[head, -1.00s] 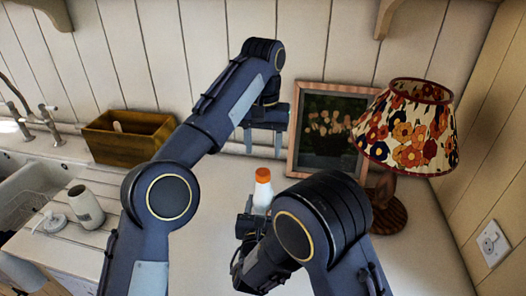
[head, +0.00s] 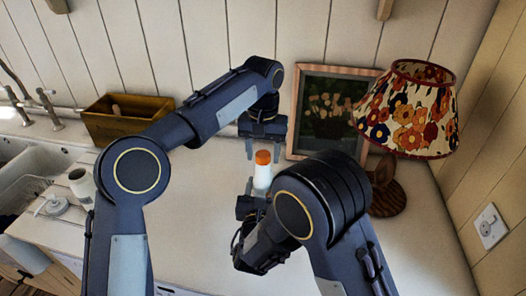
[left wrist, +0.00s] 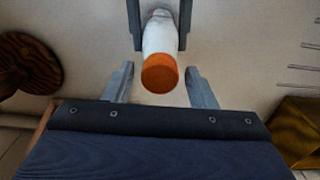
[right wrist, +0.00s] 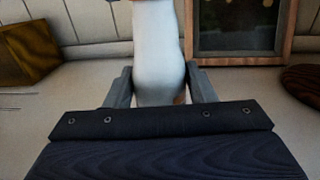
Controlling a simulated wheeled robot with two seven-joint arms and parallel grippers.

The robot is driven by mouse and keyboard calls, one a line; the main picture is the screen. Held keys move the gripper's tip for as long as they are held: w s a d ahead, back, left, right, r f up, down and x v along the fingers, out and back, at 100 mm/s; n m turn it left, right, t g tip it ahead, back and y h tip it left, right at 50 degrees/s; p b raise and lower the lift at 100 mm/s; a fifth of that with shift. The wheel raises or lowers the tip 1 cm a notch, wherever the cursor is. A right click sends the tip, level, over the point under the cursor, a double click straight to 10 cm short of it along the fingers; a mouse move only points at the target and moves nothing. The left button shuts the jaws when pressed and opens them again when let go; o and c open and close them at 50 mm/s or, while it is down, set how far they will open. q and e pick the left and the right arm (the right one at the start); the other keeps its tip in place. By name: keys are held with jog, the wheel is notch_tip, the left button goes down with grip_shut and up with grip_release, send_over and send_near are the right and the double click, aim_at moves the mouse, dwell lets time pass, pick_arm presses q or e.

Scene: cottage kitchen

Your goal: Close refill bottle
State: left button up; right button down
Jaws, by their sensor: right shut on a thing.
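The refill bottle is a white bottle (head: 262,177) standing upright above the counter in the head view, with an orange cap (head: 263,157) on its top. I cannot tell how tight the cap sits. My right gripper (head: 257,188) is shut on the white body; its fingers flank the bottle (right wrist: 158,50) in the right wrist view. My left gripper (head: 264,150) points down from above, its fingers open on either side of the cap. In the left wrist view the orange cap (left wrist: 160,74) lies between the open fingers, with a gap on both sides.
A framed picture (head: 325,95) and a flowered lamp (head: 410,110) stand to the right, close to the grippers. A wooden box (head: 118,122) is at the back left. Counter between is clear.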

pick_arm(q)
jog(key=c, duration=0.9)
jog(key=shift+m, duration=0.9)
jog(key=o, duration=1.1)
jog(key=shift+o, duration=0.2)
jog(key=shift+r, duration=3.75)
pick_arm(e)
jog(key=c, duration=0.6)
grip_release()
jog(key=shift+o, duration=0.2)
